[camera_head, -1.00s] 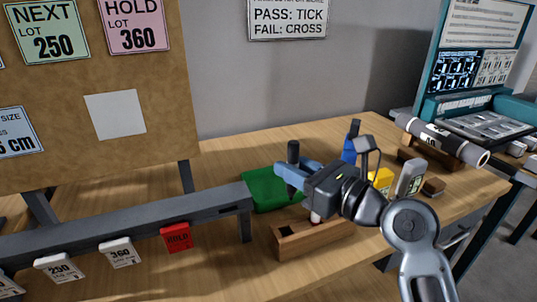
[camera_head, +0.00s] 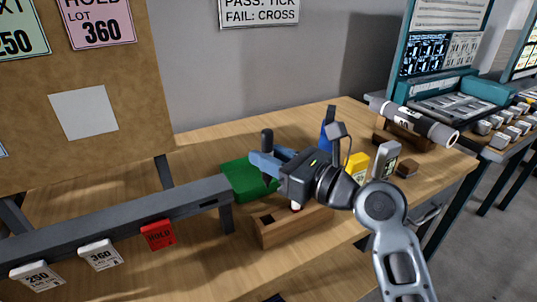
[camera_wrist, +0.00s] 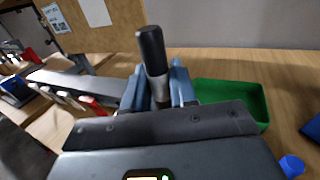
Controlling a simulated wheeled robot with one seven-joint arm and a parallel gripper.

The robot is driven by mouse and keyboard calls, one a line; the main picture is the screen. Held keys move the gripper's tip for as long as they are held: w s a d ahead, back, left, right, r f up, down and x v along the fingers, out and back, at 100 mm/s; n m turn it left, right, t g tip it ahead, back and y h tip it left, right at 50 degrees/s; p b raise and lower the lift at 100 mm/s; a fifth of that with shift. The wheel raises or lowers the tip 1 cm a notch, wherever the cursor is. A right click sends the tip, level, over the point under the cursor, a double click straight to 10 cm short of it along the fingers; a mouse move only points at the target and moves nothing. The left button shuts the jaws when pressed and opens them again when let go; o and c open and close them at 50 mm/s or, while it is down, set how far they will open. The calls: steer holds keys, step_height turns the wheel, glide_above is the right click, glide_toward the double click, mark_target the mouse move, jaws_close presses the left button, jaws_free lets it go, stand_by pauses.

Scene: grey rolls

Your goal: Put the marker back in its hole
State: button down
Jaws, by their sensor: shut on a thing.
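A dark marker (camera_head: 267,141) stands nearly upright in my gripper (camera_head: 266,162), which is shut on it. In the wrist view the marker (camera_wrist: 152,50) rises between the two blue fingers (camera_wrist: 160,88), with a grey band lower down. Its lower end is mostly hidden there by my gripper's body. A wooden block (camera_head: 290,231) lies on the table below my gripper, with a dark hole (camera_head: 267,218) near its left end. The marker is above the block and apart from it. A white and red item (camera_head: 296,207) stands at the block, partly hidden by my gripper.
A green tray (camera_head: 238,183) lies just behind and left of the block. A grey rail (camera_head: 120,215) with hanging tags runs left. A blue item (camera_head: 327,135), a yellow item (camera_head: 357,165) and a grey device (camera_head: 386,160) stand to the right. The table front is mostly clear.

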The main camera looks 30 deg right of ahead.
steer(key=h+b, duration=0.1)
steer(key=b, duration=0.2)
glide_above(269, 212)
steer(key=s+a, duration=0.1)
steer(key=s, duration=0.1)
steer(key=shift+m, duration=0.4)
steer(key=shift+s+a+f, duration=0.1)
steer(key=shift+f, duration=3.9)
steer(key=shift+p, duration=1.4)
steer(key=shift+f+b, duration=2.05)
steer(key=shift+f, duration=1.25)
steer(key=c, duration=0.8)
jaws_free()
